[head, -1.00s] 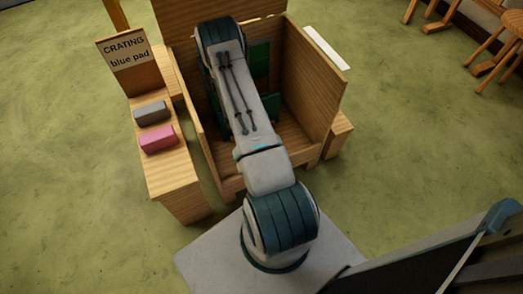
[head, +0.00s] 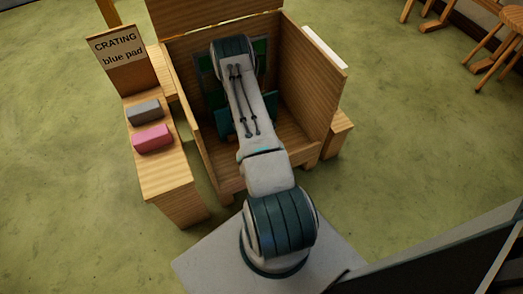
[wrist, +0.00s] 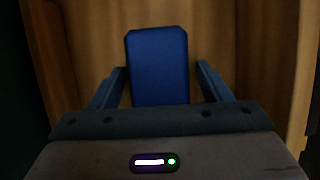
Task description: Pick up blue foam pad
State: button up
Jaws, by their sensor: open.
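The blue foam pad (wrist: 157,62) shows in the wrist view, a rounded block in front of a wooden surface. My gripper (wrist: 160,78) is open, with one finger to the left of the pad and one to its right. The pad's near end lies between the fingers or just beyond them; gaps show on both sides, and its lower end is hidden by the gripper body. In the head view my arm reaches into the wooden crate (head: 318,85), and the pad and gripper are hidden there.
A side shelf (head: 165,178) left of the crate holds a grey pad (head: 143,111) and a pink pad (head: 152,138). A sign (head: 118,48) reading "CRATING blue pad" stands behind them. A green leaded panel (head: 261,55) is inside the crate. Crate walls stand close around my arm.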

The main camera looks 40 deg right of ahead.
jog(key=shift+f+b, duration=0.2)
jog(key=shift+b, duration=0.15)
jog(key=shift+c, duration=0.3)
jog(key=c, duration=1)
jog(key=shift+r+p, duration=0.25)
jog(key=shift+p, duration=0.1)
